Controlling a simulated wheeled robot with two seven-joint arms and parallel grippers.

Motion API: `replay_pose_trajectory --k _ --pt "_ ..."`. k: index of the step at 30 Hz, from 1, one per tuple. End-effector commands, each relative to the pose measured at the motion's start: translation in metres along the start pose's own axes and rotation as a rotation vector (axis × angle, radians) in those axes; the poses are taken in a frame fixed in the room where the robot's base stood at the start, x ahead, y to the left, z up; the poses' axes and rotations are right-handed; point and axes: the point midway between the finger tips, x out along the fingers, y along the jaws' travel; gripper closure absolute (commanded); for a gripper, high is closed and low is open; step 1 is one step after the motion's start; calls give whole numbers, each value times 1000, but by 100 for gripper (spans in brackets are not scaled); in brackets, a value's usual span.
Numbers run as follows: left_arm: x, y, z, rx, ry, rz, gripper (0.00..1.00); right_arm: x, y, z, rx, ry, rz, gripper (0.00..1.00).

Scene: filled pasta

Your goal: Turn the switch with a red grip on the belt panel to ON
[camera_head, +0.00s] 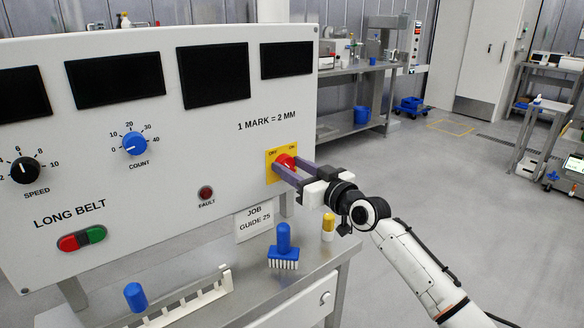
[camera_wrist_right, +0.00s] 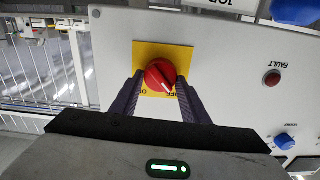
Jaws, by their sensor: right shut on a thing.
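The red-grip switch (camera_head: 286,160) sits on a yellow plate (camera_head: 269,172) at the lower right of the white belt panel (camera_head: 170,165). Small OFF and ON labels show on the plate, OFF left and ON right. In the right wrist view, seen upside down, the red grip (camera_wrist_right: 158,71) carries a white mark that points at the OFF label. My right gripper (camera_head: 286,167) reaches in from the right and is shut on the red grip. In the wrist view, its purple fingers (camera_wrist_right: 160,80) lie on both sides of the grip. My left gripper is in neither view.
The panel also holds a black SPEED knob (camera_head: 24,170), a blue COUNT knob (camera_head: 135,143), a FAULT lamp (camera_head: 206,193) and a red-green button (camera_head: 82,238). Below, a blue brush (camera_head: 283,248), a yellow-capped item (camera_head: 328,227) and a white rack (camera_head: 185,302) stand on the bench.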

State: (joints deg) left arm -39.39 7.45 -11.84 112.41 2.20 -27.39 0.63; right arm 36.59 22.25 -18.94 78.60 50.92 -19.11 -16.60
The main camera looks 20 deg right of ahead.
Motion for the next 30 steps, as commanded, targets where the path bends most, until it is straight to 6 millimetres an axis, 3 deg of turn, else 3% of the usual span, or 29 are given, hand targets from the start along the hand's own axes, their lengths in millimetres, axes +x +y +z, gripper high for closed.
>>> replay_pose_trajectory --k 30 --pt "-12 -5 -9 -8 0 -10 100 0 4 3 890 -4 1 81"
